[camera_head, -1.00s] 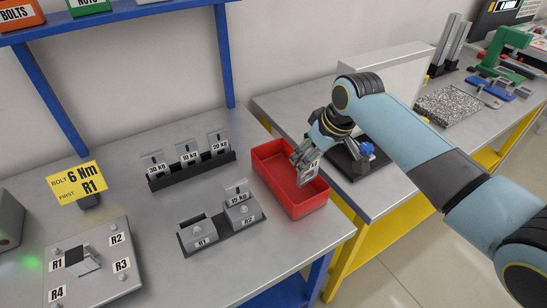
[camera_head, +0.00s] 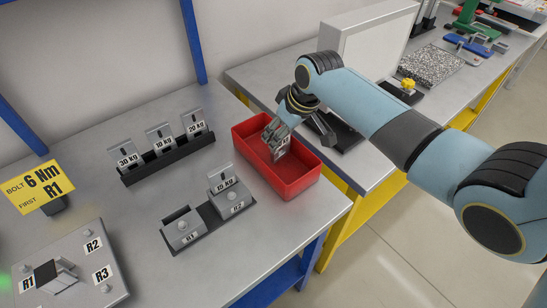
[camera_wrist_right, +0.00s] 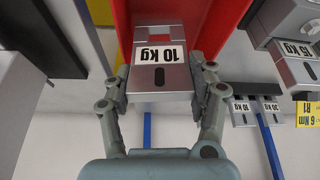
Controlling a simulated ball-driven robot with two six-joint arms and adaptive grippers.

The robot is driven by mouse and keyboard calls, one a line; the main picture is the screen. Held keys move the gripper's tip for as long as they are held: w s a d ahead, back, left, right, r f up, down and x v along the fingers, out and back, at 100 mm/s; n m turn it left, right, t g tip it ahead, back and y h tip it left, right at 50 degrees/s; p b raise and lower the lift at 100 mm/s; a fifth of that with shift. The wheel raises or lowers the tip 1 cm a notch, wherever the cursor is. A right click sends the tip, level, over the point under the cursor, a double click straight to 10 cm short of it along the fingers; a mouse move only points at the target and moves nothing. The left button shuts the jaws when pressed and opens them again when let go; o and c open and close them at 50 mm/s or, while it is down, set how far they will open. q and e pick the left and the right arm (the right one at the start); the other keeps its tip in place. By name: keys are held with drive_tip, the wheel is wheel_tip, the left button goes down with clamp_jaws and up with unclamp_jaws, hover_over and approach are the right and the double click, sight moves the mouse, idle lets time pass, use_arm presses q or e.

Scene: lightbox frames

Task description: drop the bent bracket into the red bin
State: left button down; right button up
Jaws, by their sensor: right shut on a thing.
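A grey metal bracket (camera_head: 281,154) with a slot and a white label is held over the red bin (camera_head: 300,186). In the right wrist view the bracket (camera_wrist_right: 160,76) reads 10 kg. My right gripper (camera_head: 275,137) is shut on it, with one finger on each side, as the wrist view shows (camera_wrist_right: 160,88). The bin lies behind the bracket in the wrist view (camera_wrist_right: 221,22). The bracket's lower end shows against the bin's inside; I cannot tell whether it touches the floor. My left gripper is out of view.
A black rack (camera_head: 170,161) with labelled brackets stands left of the bin. A yellow sign (camera_head: 38,186) and a fixture plate (camera_head: 95,255) are at left.

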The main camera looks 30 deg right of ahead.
drive_tip(key=o, duration=1.4)
drive_tip(key=v, duration=1.2)
drive_tip(key=shift+s, duration=0.1)
